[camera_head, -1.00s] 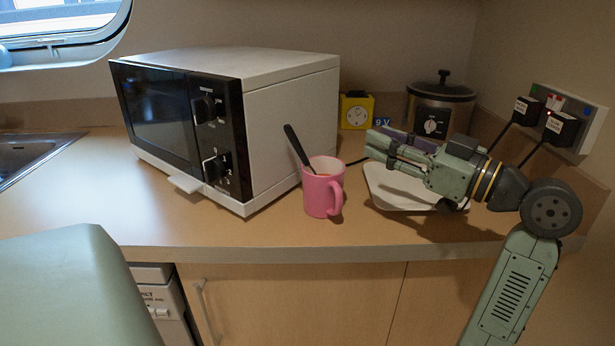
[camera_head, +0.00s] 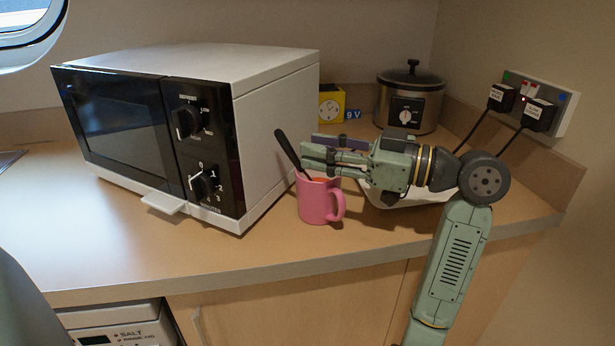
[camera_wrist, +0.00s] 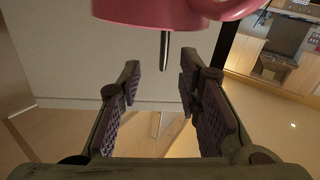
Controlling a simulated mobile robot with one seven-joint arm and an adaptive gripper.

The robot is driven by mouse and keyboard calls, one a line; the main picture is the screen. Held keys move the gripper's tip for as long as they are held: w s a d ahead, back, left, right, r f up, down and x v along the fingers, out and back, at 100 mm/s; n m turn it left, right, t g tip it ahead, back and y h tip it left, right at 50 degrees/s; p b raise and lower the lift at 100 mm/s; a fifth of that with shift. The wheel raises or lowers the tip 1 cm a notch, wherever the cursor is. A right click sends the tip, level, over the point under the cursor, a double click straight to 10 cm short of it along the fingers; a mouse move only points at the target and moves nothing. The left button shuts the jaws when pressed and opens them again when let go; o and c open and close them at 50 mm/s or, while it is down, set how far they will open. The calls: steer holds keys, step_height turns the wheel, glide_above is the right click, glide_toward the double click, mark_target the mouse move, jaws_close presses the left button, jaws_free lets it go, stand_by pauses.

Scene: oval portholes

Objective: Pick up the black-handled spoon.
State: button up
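The pink mug (camera_head: 318,201) stands upright on the counter, right of the microwave. The black-handled spoon leans in it, its dark handle (camera_head: 287,148) sticking up and left out of the rim; its lower end is hidden in the mug. My gripper (camera_head: 310,152) is just above the mug's rim, pointing left, with its tips close to the handle. In the wrist view, which appears upside down, my gripper (camera_wrist: 160,82) is open and empty. The spoon handle (camera_wrist: 165,52) shows beyond the fingertips, between them in the picture, below the mug (camera_wrist: 165,8).
The white microwave (camera_head: 270,105) stands close on the left. A white tray (camera_head: 385,196) lies under my gripper. A slow cooker (camera_head: 410,100) and a yellow clock (camera_head: 331,103) stand behind. Wall plugs with cables (camera_head: 522,108) are at right. The counter's front strip (camera_head: 260,245) is clear.

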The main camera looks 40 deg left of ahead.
mark_target(287, 144)
steer(key=p+x, duration=0.2)
steer(key=x, duration=0.3)
steer(key=shift+s+a+r, duration=0.1)
steer(key=shift+s+a, duration=0.05)
steer(key=shift+s, duration=0.15)
steer(key=shift+s+a, duration=0.1)
steer(key=shift+a, duration=0.2)
jaws_close()
